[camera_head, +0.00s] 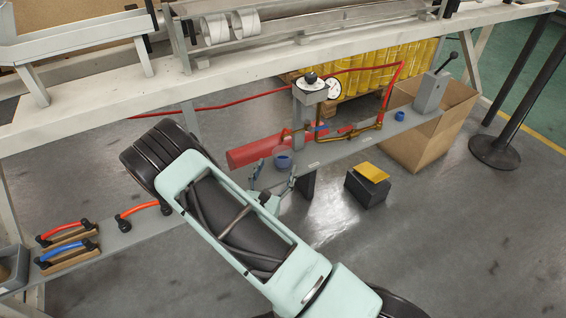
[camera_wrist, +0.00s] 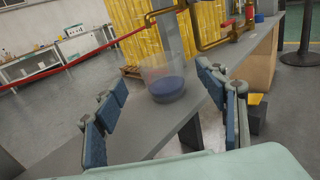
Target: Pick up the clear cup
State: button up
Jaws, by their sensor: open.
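The clear cup (camera_wrist: 163,80) stands upright on the grey shelf (camera_wrist: 155,130) in the wrist view, with a bluish lower part. It also shows in the head view (camera_head: 283,159), small and pale blue, just beyond my fingers. My gripper (camera_head: 272,179) is open and empty. In the wrist view its blue-padded fingers (camera_wrist: 166,102) are spread wide, one to the left of the cup and one to the right. The cup appears centred between them and a little ahead of the fingertips. I see no finger touching it.
A gauge on a post (camera_head: 311,88) with brass pipes (camera_head: 356,135) stands behind and right of the cup. A red cylinder (camera_head: 253,150) lies behind it. The white table edge (camera_head: 250,72) runs above. Red and blue handles (camera_head: 66,252) sit at the shelf's left end.

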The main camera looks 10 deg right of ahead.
aim_at(280, 163)
jog(key=x, duration=0.1)
jog(key=b+x, duration=0.1)
jog(key=x, duration=0.2)
jog(key=shift+w+d+f+b, duration=0.1)
jog(key=shift+f+b, duration=0.25)
jog(key=shift+f, duration=0.05)
jog(key=shift+w+d, duration=0.25)
jog(key=shift+w, duration=0.3)
jog(key=shift+r, duration=0.1)
jog(key=c, duration=1.4)
jog(key=shift+o, duration=0.2)
jog(key=shift+r, duration=0.1)
